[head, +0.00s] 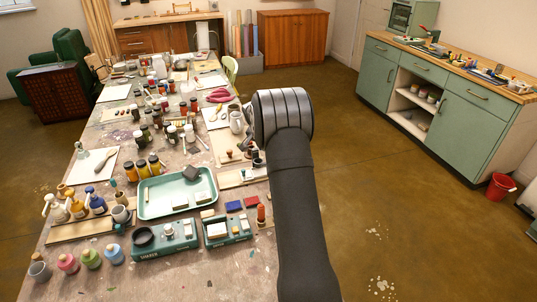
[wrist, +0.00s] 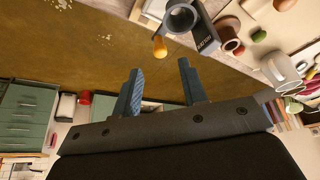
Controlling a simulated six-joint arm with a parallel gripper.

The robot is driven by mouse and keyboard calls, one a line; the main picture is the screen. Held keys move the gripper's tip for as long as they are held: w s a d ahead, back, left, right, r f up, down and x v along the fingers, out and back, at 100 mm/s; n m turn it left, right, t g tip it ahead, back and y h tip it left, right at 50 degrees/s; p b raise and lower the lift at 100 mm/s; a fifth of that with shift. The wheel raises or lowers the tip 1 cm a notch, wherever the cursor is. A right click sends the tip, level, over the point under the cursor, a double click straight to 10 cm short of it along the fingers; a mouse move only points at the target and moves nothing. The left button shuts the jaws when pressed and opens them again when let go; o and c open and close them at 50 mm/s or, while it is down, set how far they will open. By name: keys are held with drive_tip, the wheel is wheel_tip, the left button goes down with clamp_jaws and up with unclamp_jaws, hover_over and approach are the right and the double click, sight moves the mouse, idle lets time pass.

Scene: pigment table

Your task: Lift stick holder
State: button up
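In the wrist view, a dark grey round holder with a hollow opening (wrist: 181,18) and a block with pale lettering shows at the top edge; it looks like the stick holder, though I cannot be sure. A small dark cylinder at the table's right edge (head: 257,163) in the head view may be the same thing. My gripper (wrist: 158,69) is open, its two blue fingers apart with nothing between them. The holder lies beyond the fingertips, not touching them.
A small orange-yellow knob (wrist: 160,47) shows beside the holder. A white mug (wrist: 282,70) and a reddish-brown round piece (wrist: 229,36) are to its right. The table (head: 200,285) is crowded with jars and a green tray (head: 149,207). Open floor (head: 400,200) lies right of the table.

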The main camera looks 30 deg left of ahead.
drive_tip(key=shift+x, duration=2.35)
